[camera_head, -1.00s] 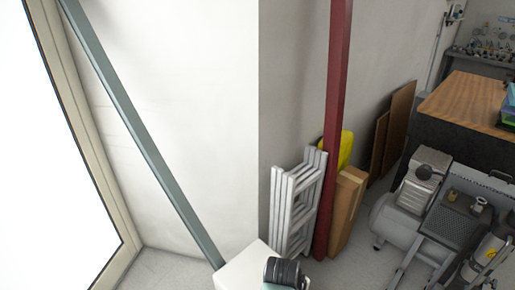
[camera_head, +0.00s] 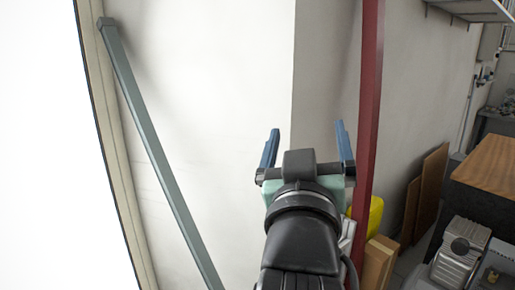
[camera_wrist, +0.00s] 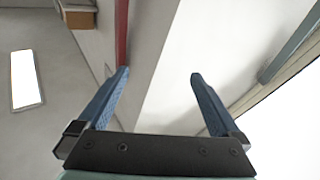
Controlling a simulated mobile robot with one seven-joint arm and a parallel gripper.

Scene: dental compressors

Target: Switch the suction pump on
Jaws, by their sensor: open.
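My gripper (camera_head: 306,140) is raised in the middle of the head view, its two blue fingers spread wide with nothing between them. In the wrist view my gripper (camera_wrist: 158,75) is also open and empty, facing the wall corner. A grey compressor unit (camera_head: 460,252) is partly visible at the lower right of the head view, cut off by the frame edge and well to the right of my gripper. I cannot tell from this whether it is the suction pump. No switch can be made out.
A red post (camera_head: 367,110) stands close right of my gripper. A grey-green slanted beam (camera_head: 160,150) leans at left beside a bright opening. A yellow object (camera_head: 375,217), a cardboard box (camera_head: 378,262) and brown boards (camera_head: 428,195) line the wall. A wooden-topped bench (camera_head: 487,165) is at right.

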